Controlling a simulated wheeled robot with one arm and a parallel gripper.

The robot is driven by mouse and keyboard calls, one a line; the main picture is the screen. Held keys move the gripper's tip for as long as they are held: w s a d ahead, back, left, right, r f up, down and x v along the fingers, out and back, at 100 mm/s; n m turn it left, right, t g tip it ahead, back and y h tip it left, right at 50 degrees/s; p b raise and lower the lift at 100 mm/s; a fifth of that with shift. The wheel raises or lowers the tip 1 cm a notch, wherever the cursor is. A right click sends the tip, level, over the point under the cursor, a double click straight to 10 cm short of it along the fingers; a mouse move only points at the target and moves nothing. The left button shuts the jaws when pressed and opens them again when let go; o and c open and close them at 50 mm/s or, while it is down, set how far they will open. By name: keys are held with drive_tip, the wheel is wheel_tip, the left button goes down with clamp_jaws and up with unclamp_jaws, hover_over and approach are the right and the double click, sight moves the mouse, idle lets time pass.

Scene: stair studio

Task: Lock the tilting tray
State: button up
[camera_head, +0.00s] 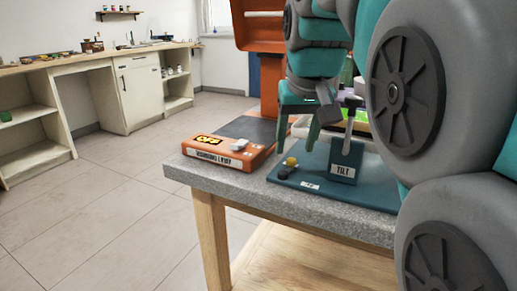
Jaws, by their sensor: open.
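A dark blue base plate (322,189) lies on the stone-topped table. A blue block (345,160) marked "TILT" stands on it, with a light grey lever (350,124) rising from it, topped by a dark grip. A yellow knob (291,162) and a small dark knob (284,172) sit at the plate's left side. My gripper (299,122) points down, open and empty, above and behind the plate, left of the lever. I cannot tell its exact depth. A pale tray-like thing behind the block is mostly hidden by my arm and the block; I cannot tell its tilt.
An orange device (223,156) with an "OFF" display and a white switch stands at the table's left. An orange frame (270,70) rises behind it. The table's stone edge (235,190) is in front. A pale workbench (87,66) lines the far wall; open floor lies between.

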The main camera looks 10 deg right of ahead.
sight(292, 160)
drive_tip(key=shift+x, duration=1.75)
drive_tip(key=shift+s, duration=0.1)
clamp_jaws()
